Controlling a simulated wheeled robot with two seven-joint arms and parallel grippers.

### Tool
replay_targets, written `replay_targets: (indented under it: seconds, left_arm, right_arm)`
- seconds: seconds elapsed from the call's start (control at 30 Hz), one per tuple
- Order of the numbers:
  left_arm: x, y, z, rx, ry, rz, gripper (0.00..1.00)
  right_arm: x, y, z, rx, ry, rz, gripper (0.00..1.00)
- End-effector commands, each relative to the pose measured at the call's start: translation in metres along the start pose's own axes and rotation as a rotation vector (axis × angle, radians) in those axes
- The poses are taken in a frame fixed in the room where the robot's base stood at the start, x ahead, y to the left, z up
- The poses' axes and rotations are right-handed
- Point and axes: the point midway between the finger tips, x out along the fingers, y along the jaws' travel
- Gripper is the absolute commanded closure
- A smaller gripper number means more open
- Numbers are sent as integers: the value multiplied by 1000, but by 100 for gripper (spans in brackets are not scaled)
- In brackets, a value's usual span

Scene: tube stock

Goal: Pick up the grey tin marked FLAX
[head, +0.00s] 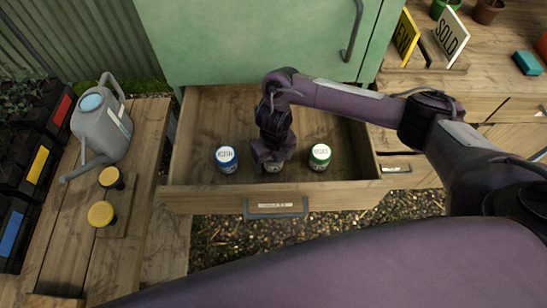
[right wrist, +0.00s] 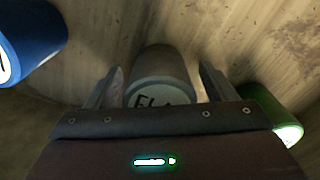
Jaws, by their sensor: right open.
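The grey tin marked FLAX (right wrist: 160,68) stands in the open wooden drawer; in the right wrist view only the first letters of its label show. In the head view it is mostly hidden behind my right gripper (head: 270,160). My right gripper is open, and in the right wrist view its two fingers (right wrist: 160,88) stand on either side of the grey tin. I cannot tell whether they touch it. My left gripper is not in view.
A blue tin (head: 227,160) stands left of the gripper and a green tin (head: 319,157) right of it, in the same drawer (head: 190,178). The drawer's front wall has a handle (head: 276,208). A grey watering can (head: 102,125) stands on the left bench.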

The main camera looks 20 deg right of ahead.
Motion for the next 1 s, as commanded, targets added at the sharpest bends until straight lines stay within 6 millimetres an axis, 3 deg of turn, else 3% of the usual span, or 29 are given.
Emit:
replay_targets:
  seconds: [0.17, 0.57, 0.83, 1.0]
  left_arm:
    - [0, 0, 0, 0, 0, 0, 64]
    - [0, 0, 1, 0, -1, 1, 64]
    - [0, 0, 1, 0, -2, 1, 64]
    - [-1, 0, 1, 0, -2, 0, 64]
  right_arm:
    - [0, 0, 0, 0, 0, 0, 24]
    - [-1, 0, 0, 0, -1, 0, 74]
    - [-2, 0, 1, -1, -2, 0, 75]
    - [-16, 0, 2, -1, -4, 1, 75]
